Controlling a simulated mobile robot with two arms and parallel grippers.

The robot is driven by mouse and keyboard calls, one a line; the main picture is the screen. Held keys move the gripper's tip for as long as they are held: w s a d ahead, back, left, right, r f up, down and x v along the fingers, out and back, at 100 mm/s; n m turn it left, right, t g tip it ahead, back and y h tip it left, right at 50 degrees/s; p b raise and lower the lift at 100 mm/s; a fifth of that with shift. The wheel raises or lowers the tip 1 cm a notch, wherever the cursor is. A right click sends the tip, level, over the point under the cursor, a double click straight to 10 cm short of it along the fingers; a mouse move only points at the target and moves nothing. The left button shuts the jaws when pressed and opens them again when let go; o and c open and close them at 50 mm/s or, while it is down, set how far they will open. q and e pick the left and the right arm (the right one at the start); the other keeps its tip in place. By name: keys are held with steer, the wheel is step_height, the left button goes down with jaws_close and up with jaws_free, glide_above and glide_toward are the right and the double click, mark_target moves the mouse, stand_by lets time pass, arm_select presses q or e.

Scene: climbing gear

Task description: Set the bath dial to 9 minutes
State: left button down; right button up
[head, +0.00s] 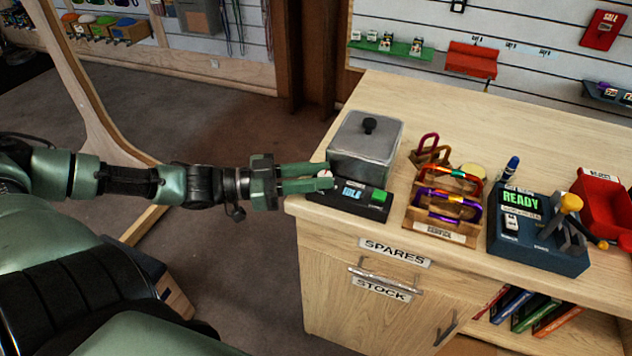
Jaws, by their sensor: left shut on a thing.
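The bath (365,150) is a grey metal box with a black-knobbed lid, standing at the near left corner of the wooden counter. Its black front panel (345,207) carries a small lit blue display (352,193) and a green button (379,196). The dial (325,174) is a pale round knob at the panel's left end, mostly hidden by my fingers. My left gripper (318,178) reaches in from the left and is shut on the dial. The dial's setting cannot be read. My right gripper is not in view.
A wooden rack (440,232) with coloured carabiners stands right of the bath. Further right are a dark blue tester (540,250) reading READY and a red bin (600,205). The counter's back part is clear.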

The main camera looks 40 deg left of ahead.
arm_select(q)
steer(key=shift+w+a+r+m+g+h+b, duration=0.1)
steer(key=shift+m+g+h+b, duration=0.3)
steer(key=shift+m+g+b, duration=0.1)
steer(key=c, duration=1.2)
jaws_free()
